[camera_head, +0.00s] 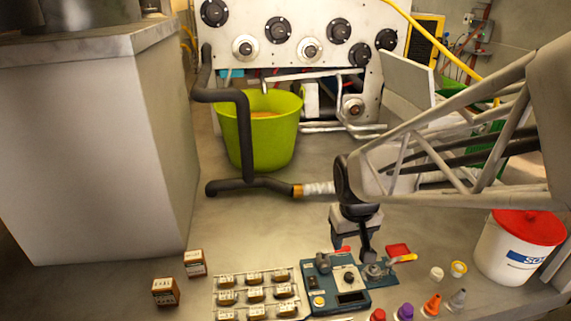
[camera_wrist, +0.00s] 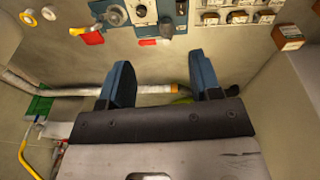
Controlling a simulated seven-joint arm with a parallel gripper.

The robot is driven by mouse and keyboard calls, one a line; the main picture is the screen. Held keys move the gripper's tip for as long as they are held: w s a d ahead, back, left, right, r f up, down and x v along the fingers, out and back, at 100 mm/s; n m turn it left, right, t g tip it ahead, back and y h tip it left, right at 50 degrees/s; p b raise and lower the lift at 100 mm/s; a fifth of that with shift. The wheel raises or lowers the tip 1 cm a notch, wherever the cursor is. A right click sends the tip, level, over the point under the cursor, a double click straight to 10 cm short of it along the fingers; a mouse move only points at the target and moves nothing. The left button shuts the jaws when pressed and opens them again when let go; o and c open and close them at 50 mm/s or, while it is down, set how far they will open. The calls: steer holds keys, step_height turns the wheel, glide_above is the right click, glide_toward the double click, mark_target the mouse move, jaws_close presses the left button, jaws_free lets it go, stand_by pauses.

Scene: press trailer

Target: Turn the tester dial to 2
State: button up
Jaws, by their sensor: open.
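The tester (camera_head: 318,280) is a blue box on the table with a light panel, a dark display and a small dark dial (camera_head: 348,278). My gripper (camera_head: 352,245) points down just above and behind the tester, apart from the dial. It is open and empty. In the wrist view my gripper (camera_wrist: 162,78) has its two blue-grey fingers spread. There the tester (camera_wrist: 180,12) is at the top edge, partly cut off, with the dial (camera_wrist: 140,10) beyond the fingertips. The dial's markings and its pointer setting are too small to read.
A tray of small labelled blocks (camera_head: 255,295) stands left of the tester, with two brown boxes (camera_head: 165,291) further left. A red and yellow lever (camera_head: 398,251) is at the tester's right. Coloured caps (camera_head: 405,311) and a white bucket (camera_head: 505,255) stand right. A green bucket (camera_head: 270,140) stands behind.

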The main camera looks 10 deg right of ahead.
steer(key=w+d+f+g, duration=0.1)
steer(key=w+d+f, duration=0.3)
steer(key=w+f, duration=0.55)
steer(key=n, duration=0.2)
glide_above(349, 275)
steer(key=shift+g, duration=0.3)
steer(key=f, duration=1.2)
steer(key=shift+a+f, duration=0.2)
steer(key=shift+f, duration=0.15)
steer(key=shift+d+f, duration=0.2)
steer(key=shift+f, duration=3.5)
steer(key=c, duration=0.9)
steer(key=shift+c, duration=0.2)
